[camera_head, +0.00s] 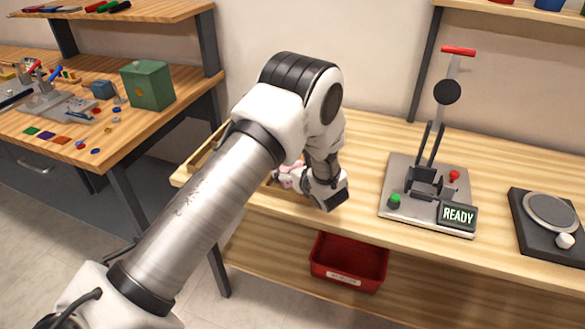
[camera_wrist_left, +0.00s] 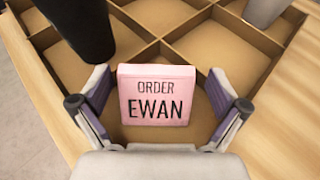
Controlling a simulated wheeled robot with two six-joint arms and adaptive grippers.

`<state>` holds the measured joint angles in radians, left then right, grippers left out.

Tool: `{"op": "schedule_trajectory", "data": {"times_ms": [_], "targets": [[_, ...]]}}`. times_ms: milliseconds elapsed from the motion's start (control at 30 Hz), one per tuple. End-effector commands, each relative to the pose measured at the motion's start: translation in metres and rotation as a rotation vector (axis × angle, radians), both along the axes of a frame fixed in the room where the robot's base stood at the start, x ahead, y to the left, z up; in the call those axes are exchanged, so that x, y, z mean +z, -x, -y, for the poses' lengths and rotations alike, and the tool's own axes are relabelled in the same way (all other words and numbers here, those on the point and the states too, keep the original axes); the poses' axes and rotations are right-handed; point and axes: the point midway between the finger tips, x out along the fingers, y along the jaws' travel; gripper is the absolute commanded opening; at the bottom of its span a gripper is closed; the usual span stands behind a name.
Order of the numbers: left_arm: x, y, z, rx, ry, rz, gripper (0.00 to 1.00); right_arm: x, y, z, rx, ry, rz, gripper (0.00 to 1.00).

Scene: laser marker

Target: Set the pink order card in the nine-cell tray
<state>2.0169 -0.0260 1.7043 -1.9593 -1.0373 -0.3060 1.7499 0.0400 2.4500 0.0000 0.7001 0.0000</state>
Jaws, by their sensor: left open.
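The pink order card (camera_wrist_left: 157,95), printed "ORDER EWAN", stands nearly upright in a near cell of the wooden nine-cell tray (camera_wrist_left: 188,28). My left gripper (camera_wrist_left: 157,108) is open, with one finger on each side of the card and a visible gap on both sides. In the head view, a bit of the pink card (camera_head: 289,175) shows beside my left gripper (camera_head: 325,192). My arm hides most of the tray there, and only its left rim (camera_head: 207,146) shows clearly. My right gripper is out of view.
A dark cylinder (camera_wrist_left: 82,28) and a grey one (camera_wrist_left: 265,10) stand in other cells. The laser marker (camera_head: 425,190) with its READY display is to the right, then a round-plated device (camera_head: 548,215). A red bin (camera_head: 348,262) sits below the tabletop.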

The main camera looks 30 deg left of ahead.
Motion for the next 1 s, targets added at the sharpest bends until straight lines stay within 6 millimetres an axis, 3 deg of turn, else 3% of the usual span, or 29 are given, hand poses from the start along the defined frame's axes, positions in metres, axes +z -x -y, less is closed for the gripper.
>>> {"op": "schedule_trajectory", "data": {"times_ms": [167, 667, 1000], "targets": [[0.004, 0.001, 0.001, 0.000, 0.000, -0.001, 0.98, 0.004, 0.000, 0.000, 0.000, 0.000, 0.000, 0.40], [0.044, 0.053, 0.088, -0.004, -0.003, -0.001, 0.98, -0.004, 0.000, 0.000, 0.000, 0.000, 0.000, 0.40], [0.047, 0.059, 0.095, 0.001, 0.000, -0.002, 0.98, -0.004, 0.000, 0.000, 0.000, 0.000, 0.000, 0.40]]}}
